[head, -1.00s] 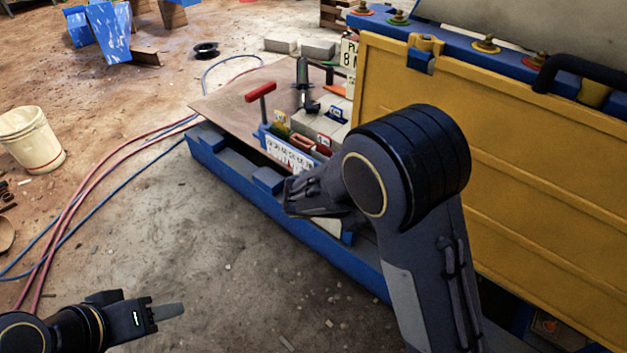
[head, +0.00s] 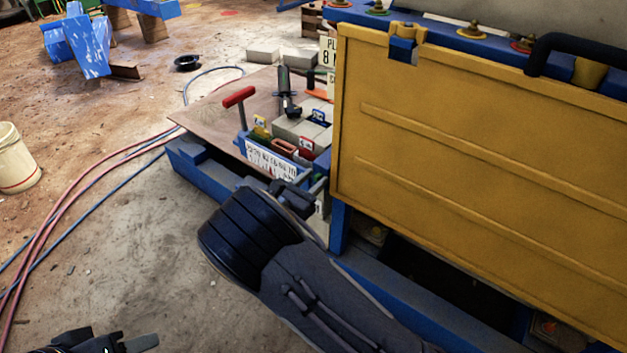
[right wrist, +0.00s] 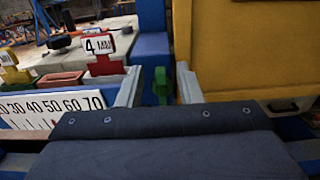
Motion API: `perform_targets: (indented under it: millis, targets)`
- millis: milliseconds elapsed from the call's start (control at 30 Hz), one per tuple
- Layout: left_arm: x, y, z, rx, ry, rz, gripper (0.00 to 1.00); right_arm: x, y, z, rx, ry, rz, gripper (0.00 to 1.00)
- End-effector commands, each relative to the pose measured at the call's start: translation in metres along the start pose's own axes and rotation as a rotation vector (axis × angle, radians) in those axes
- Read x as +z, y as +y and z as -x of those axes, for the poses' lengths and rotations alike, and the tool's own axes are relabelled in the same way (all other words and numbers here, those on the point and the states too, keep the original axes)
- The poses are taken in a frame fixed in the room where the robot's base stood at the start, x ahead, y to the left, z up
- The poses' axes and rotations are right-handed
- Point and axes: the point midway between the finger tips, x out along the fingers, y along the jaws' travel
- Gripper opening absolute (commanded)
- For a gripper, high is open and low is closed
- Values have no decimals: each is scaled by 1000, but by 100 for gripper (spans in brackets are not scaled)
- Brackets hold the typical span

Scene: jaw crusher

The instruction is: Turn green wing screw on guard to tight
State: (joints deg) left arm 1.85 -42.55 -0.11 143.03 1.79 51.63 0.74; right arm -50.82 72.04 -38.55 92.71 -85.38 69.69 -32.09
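A green wing-shaped piece (right wrist: 160,84) stands in front of a blue post in the right wrist view, between the fingertips of my right gripper (right wrist: 158,76). The gripper is open, and I see no contact with the piece. In the head view the right gripper (head: 308,188) is beside the lower left edge of the yellow guard (head: 460,150), partly hidden by my own arm.
A blue tray with a number scale (head: 271,163) and coloured tags stands left of the guard; it shows close by in the right wrist view (right wrist: 45,108). A red T-handle (head: 239,97) rises behind it. Hoses (head: 90,185) cross the floor at left.

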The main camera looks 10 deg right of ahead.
Motion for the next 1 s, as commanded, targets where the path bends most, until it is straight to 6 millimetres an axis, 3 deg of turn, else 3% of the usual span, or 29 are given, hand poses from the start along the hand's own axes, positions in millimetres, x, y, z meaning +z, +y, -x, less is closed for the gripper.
perform_targets:
  millis: [333, 600, 1000]
  targets:
    - [0, 0, 0, 0, 0, 0, 45, 0, 0, -6, -1, 0, -1, 33]
    - [0, 0, 0, 0, 0, 0, 45, 0, 0, -6, -1, 0, -1, 0]
    - [2, -2, -4, 0, 0, 0, 45, -1, -2, -6, -1, 1, -47, 0]
